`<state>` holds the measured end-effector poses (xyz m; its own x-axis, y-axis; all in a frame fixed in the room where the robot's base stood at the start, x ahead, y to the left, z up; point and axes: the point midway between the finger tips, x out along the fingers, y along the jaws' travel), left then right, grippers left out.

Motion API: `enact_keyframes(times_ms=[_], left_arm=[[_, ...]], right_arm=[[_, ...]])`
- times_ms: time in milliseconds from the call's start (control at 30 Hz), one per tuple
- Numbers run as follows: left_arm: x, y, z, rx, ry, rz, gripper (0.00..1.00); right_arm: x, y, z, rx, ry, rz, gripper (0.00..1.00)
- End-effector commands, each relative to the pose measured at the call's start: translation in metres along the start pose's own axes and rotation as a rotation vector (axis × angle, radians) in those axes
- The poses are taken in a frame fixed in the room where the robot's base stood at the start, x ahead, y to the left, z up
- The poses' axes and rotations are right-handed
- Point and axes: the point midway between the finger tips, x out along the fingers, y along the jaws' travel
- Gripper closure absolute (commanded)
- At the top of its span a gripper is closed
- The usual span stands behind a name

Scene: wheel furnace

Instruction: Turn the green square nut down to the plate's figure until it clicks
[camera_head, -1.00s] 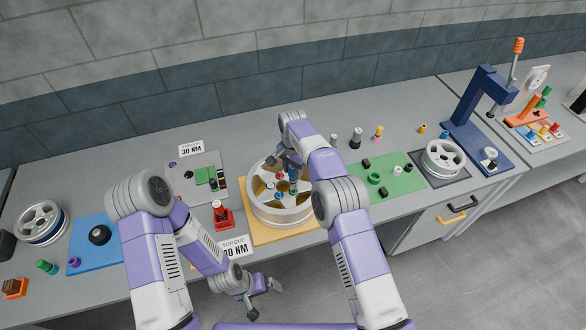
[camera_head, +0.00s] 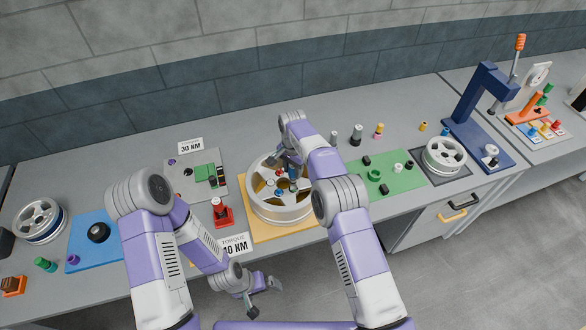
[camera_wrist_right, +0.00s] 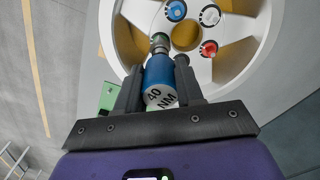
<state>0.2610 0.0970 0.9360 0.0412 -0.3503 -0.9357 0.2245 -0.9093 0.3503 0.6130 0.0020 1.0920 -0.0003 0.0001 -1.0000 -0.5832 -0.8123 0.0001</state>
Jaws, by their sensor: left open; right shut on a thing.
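My right gripper (camera_wrist_right: 160,88) is shut on a blue torque tool (camera_wrist_right: 160,72) whose end reads 40 NM. The tool's metal socket points at the silver wheel (camera_wrist_right: 116,35). A green piece (camera_wrist_right: 159,36) shows at the socket's tip, apparently the green nut; its square form and seating are not clear. In the head view my right gripper (camera_head: 289,162) is over the wheel (camera_head: 280,213), and the arm hides part of it. The torque plate (camera_head: 235,246) stands in front, its first figure partly covered by my left arm. My left gripper (camera_head: 264,297) is open and empty, in front of the bench edge.
Blue (camera_wrist_right: 176,10), white (camera_wrist_right: 210,15) and red (camera_wrist_right: 208,48) nuts sit on the wheel. A red stand (camera_head: 222,217) is left of the wheel's yellow mat (camera_head: 256,235). A green mat (camera_head: 378,168) with small parts is to the right. A 30 NM sign (camera_head: 191,145) stands behind.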

Motion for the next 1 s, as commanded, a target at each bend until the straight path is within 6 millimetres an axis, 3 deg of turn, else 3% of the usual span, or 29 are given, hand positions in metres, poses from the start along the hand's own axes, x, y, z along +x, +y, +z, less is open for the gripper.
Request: enact_keyframes(times_ms=[433, 467, 633, 1000], left_arm=[[0.0055, -0.0021, -0.0002, 0.000, 0.000, 0.000, 0.00], [0.0052, -0.0020, -0.0002, 0.000, 0.000, 0.000, 0.00], [0.0049, -0.0018, -0.0002, 0.000, 0.000, 0.000, 0.00], [0.0061, -0.0023, -0.0003, 0.000, 0.000, 0.000, 0.00]], right_arm=[[0.0097, 0.0000, -0.0001, 0.000, 0.000, 0.000, 1.00], [0.0093, 0.0000, -0.0002, 0.000, 0.000, -0.001, 0.60], [0.0089, 0.0000, -0.0001, 0.000, 0.000, 0.000, 0.34], [0.0032, -0.0002, -0.0002, 0.000, 0.000, -0.001, 0.33]])
